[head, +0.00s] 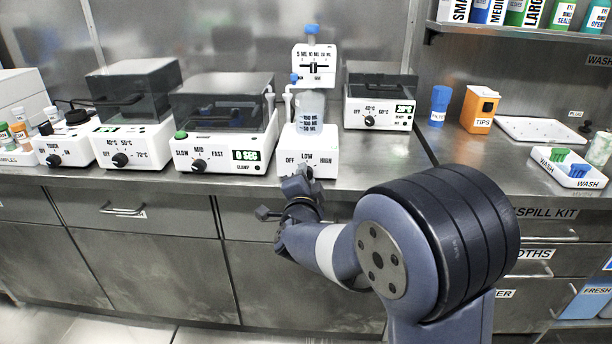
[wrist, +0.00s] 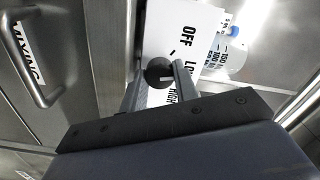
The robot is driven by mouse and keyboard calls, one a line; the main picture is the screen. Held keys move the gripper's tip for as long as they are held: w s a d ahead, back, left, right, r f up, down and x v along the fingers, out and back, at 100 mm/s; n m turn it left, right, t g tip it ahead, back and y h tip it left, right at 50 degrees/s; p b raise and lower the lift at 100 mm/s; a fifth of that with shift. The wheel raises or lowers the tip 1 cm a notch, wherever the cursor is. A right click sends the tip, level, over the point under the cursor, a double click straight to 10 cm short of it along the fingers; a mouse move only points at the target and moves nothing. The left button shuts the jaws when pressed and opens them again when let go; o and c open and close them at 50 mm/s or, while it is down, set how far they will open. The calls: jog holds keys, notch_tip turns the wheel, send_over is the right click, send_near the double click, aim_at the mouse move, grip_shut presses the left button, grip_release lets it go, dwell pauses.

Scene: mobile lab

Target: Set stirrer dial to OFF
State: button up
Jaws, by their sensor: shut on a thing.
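The stirrer (head: 325,160) is a white box on the bench, its front marked OFF, LOW and HIGH. A beaker (head: 310,112) with volume marks stands on top of it. In the wrist view the stirrer's white front (wrist: 165,25) shows its labels beside the dark round dial (wrist: 157,68). My gripper (head: 304,176) is at the front of the stirrer, with its fingers closed around the dial; it also shows in the wrist view (wrist: 160,80). The fingers hide part of the dial, and I cannot tell which label it points to.
A dispenser (head: 314,62) stands behind the beaker. A shaker (head: 225,150) with a SLOW-MID-FAST dial is close on the left, and a lidded heater (head: 378,112) is on the right. A drawer handle (wrist: 40,75) lies left in the wrist view. The bench's front edge is below my gripper.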

jog(key=n+p, duration=0.3)
jog(key=n, duration=0.5)
jog(key=shift+n, duration=0.4)
dwell(0.4)
jog(key=o, duration=0.7)
jog(key=shift+s, duration=0.1)
jog(key=s+p, duration=0.1)
jog(key=s, duration=0.9)
jog(key=shift+s+a, duration=0.2)
jog(key=shift+s, duration=0.15)
jog(key=shift+w, duration=0.15)
